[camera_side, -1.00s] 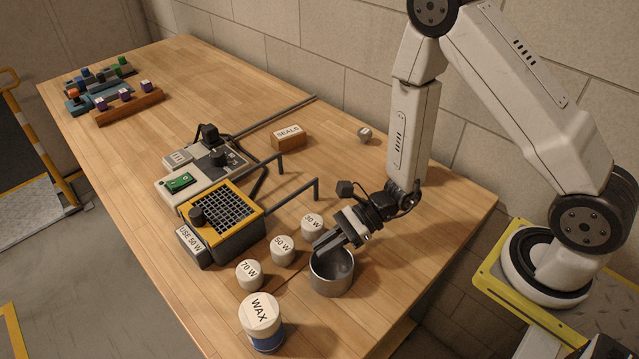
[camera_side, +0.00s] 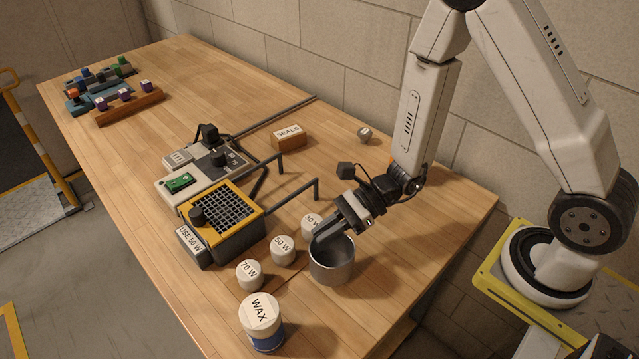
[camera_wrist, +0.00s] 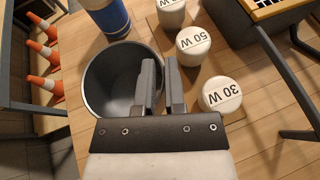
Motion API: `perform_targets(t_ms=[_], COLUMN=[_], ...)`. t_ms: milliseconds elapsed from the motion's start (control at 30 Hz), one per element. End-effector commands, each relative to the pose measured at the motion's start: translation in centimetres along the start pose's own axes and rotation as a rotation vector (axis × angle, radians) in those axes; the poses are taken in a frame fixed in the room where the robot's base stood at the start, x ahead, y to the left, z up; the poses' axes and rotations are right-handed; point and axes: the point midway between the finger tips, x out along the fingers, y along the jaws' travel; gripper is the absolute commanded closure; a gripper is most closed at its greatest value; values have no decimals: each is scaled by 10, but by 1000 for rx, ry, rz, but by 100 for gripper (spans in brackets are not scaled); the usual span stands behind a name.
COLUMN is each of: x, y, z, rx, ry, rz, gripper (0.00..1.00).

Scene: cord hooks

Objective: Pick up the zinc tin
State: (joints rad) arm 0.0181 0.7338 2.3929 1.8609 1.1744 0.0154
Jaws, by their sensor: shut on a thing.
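The zinc tin (camera_side: 333,271) is an open grey metal cup near the front right of the wooden table. It appears upright and a little above the tabletop. My gripper (camera_side: 322,238) is shut on its rim on the far side. In the wrist view, the tin (camera_wrist: 105,82) is left of centre. There, one finger of my gripper (camera_wrist: 160,72) is inside the tin and the other is outside the wall. The tin looks empty where I can see in.
White weights marked 30 W (camera_side: 309,224), 50 W (camera_side: 283,250) and 70 W (camera_side: 249,275) stand left of the tin. A WAX jar (camera_side: 262,322) is at the front. A yellow-framed grid heater (camera_side: 222,215) with hooked rods is behind. The table right of the tin is clear.

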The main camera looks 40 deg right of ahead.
Motion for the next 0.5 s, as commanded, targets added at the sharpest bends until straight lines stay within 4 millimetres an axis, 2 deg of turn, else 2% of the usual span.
perform_targets(t_ms=[200, 500], x=[-10, -19], y=[0, 0], z=[24, 46], rx=[-4, -2], ry=[-1, -1], rz=[-2, -1], gripper=[100, 100])
